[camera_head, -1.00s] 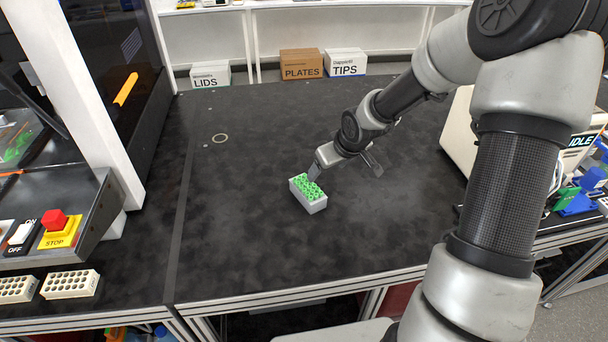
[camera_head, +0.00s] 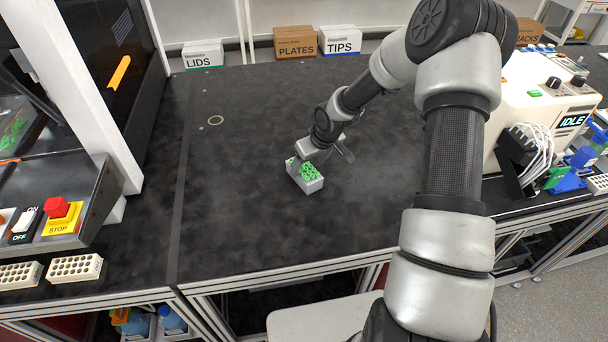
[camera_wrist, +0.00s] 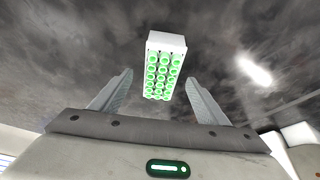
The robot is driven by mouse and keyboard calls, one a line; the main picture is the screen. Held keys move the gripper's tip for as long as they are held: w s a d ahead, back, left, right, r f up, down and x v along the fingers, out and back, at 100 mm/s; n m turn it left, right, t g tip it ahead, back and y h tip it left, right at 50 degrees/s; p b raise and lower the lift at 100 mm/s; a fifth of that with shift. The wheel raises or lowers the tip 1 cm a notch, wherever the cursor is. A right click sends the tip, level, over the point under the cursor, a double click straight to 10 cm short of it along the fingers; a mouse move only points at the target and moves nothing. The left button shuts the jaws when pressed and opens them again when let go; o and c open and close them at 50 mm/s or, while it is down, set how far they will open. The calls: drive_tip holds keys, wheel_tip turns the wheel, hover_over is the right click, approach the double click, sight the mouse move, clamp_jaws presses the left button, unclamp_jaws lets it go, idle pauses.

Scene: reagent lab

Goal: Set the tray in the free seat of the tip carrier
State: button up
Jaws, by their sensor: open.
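The tray (camera_head: 310,186) is a small light-grey block with rows of green-topped pieces, standing on the black bench. It also shows in the wrist view (camera_wrist: 166,40), end-on. My gripper (camera_head: 308,158) is low over the tray's far side and hides part of it in the head view. In the wrist view my gripper (camera_wrist: 159,76) is open, with one finger on each side of the tray's near part; contact cannot be told. I cannot clearly make out the tip carrier; some green pieces show inside the machine (camera_head: 12,135) at the left edge.
Two white racks with holes (camera_head: 75,268) lie at the front left, below a panel with a red stop button (camera_head: 57,207). A machine reading IDLE (camera_head: 540,115) stands at the right. Boxes marked PLATES (camera_head: 296,43) and TIPS (camera_head: 340,41) are behind. The bench around the tray is clear.

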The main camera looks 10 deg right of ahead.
sight(305, 170)
drive_tip(key=x, duration=0.5)
drive_tip(key=shift+a+f, duration=0.1)
drive_tip(key=shift+f, duration=0.05)
drive_tip(key=c, duration=1.2)
